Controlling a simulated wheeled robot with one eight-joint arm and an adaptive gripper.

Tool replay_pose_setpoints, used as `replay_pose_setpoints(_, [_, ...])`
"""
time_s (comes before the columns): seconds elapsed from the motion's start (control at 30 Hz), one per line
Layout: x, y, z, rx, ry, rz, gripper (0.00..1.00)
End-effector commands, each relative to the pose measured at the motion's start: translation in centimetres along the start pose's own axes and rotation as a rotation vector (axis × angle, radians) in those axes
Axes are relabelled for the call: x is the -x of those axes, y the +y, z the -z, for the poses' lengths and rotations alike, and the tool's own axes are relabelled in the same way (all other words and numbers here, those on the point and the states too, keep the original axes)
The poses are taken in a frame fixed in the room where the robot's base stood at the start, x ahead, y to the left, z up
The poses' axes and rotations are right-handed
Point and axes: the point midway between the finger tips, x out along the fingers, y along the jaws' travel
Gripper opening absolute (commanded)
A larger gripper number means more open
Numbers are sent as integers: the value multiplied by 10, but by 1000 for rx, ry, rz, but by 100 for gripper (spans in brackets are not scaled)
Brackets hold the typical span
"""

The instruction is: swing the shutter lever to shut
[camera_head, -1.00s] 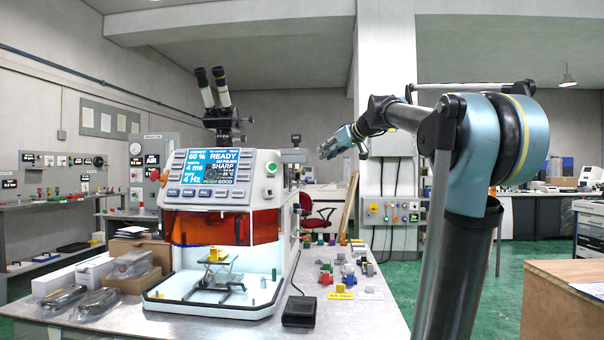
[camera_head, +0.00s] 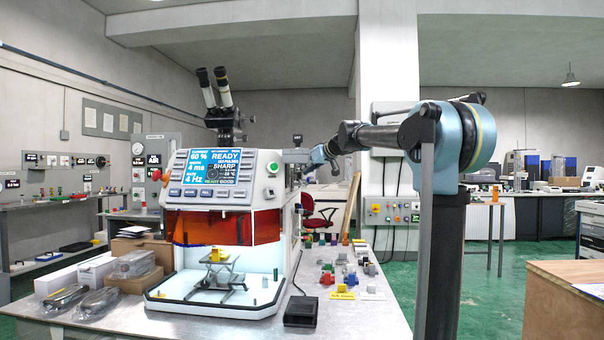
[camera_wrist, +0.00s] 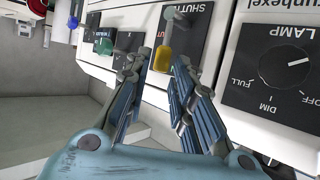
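The shutter lever (camera_wrist: 164,58) has a yellow grip. It sits on a dark panel (camera_wrist: 193,28) whose partly cut-off label begins "SHUTT", on the machine's side in the wrist view. My gripper (camera_wrist: 160,68) has its two blue-grey fingers spread apart, with the yellow grip in the gap near the fingertips. I cannot tell whether either finger touches it. In the head view my gripper (camera_head: 297,158) is at the right side of the white machine (camera_head: 262,185); the lever cannot be made out there.
In the head view, small coloured parts (camera_head: 348,280) and a black foot pedal (camera_head: 301,311) lie on the table (camera_head: 385,315) below my arm.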

Motion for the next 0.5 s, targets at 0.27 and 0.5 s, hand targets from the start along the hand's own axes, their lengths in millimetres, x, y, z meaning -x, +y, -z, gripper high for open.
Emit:
replay_pose_setpoints(0.27, [-22,0,0,-1,0,1,23])
replay_pose_setpoints(0.5, [-24,0,0,0,0,0,23])
